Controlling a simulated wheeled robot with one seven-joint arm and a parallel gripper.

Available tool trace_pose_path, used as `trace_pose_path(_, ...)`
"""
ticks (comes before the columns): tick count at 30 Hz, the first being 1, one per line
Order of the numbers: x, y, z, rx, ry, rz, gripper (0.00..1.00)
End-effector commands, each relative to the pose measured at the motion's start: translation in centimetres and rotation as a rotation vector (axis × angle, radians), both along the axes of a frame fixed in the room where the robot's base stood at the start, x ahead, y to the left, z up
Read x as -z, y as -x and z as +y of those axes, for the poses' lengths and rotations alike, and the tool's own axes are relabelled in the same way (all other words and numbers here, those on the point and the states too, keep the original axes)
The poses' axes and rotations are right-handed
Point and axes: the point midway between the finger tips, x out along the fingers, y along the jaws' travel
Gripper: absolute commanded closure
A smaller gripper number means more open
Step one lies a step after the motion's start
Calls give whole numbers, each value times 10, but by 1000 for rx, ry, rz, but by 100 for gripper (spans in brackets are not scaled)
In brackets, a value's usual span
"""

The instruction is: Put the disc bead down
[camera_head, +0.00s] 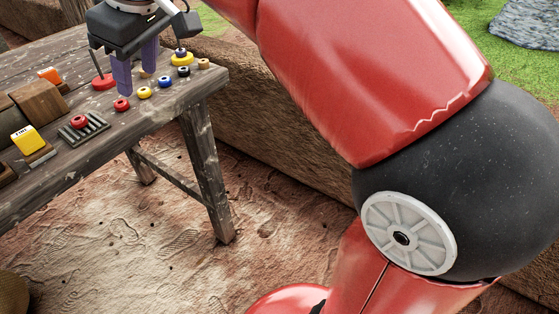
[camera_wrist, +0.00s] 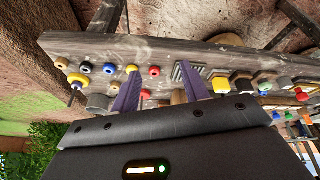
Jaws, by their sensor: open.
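Several small ring-like beads lie on a weathered wooden table (camera_head: 205,92): red (camera_head: 121,104), yellow (camera_head: 144,93), blue (camera_head: 165,81), black (camera_head: 184,71) and tan (camera_head: 204,63). I cannot tell which one is the disc bead. My gripper (camera_head: 138,84) has two purple fingers, pointing down over the table, apart and with no bead visibly clamped between them. In the wrist view, a red bead (camera_wrist: 154,71) shows between the fingertips (camera_wrist: 159,68). Whether the fingers touch anything is unclear.
A larger red disc (camera_head: 103,83) is left of the fingers. A yellow block (camera_head: 27,139) and wooden blocks (camera_head: 39,102) stand farther left. The table's right edge is close to the bead row.

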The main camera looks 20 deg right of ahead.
Motion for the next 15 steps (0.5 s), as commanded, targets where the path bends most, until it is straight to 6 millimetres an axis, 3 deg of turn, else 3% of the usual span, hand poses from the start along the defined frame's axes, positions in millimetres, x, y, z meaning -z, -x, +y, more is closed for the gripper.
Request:
trace_pose_path(3,36,31,-48,230,-4,-19,55)
trace_pose_path(9,114,89,-119,581,-45,-54,55)
trace_pose_path(15,182,136,-157,805,-100,-76,55)
